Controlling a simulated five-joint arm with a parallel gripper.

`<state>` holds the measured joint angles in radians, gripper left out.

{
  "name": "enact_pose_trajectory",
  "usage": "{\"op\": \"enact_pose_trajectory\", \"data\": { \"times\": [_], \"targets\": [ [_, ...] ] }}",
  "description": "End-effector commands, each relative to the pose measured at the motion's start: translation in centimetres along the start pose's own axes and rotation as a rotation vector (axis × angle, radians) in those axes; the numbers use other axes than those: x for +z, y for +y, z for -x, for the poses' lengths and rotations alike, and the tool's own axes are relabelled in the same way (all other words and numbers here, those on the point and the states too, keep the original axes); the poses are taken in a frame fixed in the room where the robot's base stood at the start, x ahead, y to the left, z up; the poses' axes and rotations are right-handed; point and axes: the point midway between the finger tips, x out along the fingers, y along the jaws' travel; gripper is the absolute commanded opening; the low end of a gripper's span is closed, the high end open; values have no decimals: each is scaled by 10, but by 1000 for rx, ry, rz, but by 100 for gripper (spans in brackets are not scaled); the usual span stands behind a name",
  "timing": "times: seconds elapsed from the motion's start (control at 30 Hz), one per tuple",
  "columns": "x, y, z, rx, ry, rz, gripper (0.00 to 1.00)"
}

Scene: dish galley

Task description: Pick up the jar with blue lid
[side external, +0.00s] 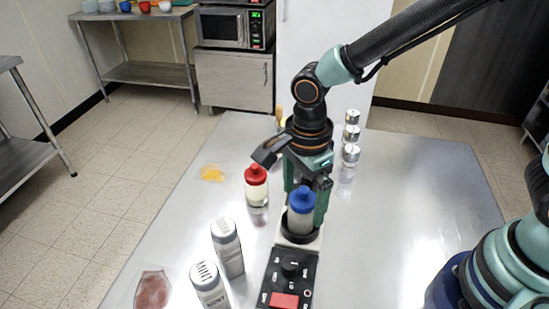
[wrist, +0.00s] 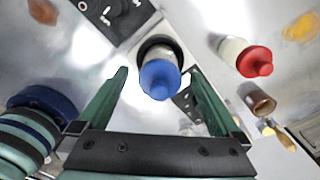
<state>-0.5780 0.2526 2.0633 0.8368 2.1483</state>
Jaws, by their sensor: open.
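The jar with blue lid (side external: 301,213) stands upright at the black round recess of a device on the metal table, in the side view. In the wrist view its blue lid (wrist: 160,80) lies between the finger tips, toward the far end of the fingers. My gripper (side external: 308,194) is at the jar, with a green finger showing on each side of it. In the wrist view my gripper (wrist: 158,82) has its two fingers spread wide, with a gap on both sides of the lid. The lower part of the jar is partly hidden.
A red-lidded bottle (side external: 256,187) stands close left of the jar. Two grey-topped shakers (side external: 227,247) stand front left. Several metal-capped jars (side external: 351,135) stand behind, right of my arm. The device's black control panel (side external: 290,275) has knobs. The table's right side is clear.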

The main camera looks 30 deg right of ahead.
Motion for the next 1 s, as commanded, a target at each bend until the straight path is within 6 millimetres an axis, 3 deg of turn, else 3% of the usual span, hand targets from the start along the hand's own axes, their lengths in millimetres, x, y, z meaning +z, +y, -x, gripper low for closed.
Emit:
{"op": "enact_pose_trajectory", "data": {
  "times": [0.13, 0.37, 0.47, 0.63, 0.67, 1.0],
  "targets": [
    [0, 0, -13, 2, 1, 0, 100],
    [0, 0, -14, -1, 0, 0, 100],
    [0, 0, -14, -1, 0, 0, 69],
    [0, 0, -14, -1, 0, 0, 4],
    [0, 0, -14, -1, 0, 0, 0],
    [0, -1, -10, -3, -2, 0, 0]
  ]
}}
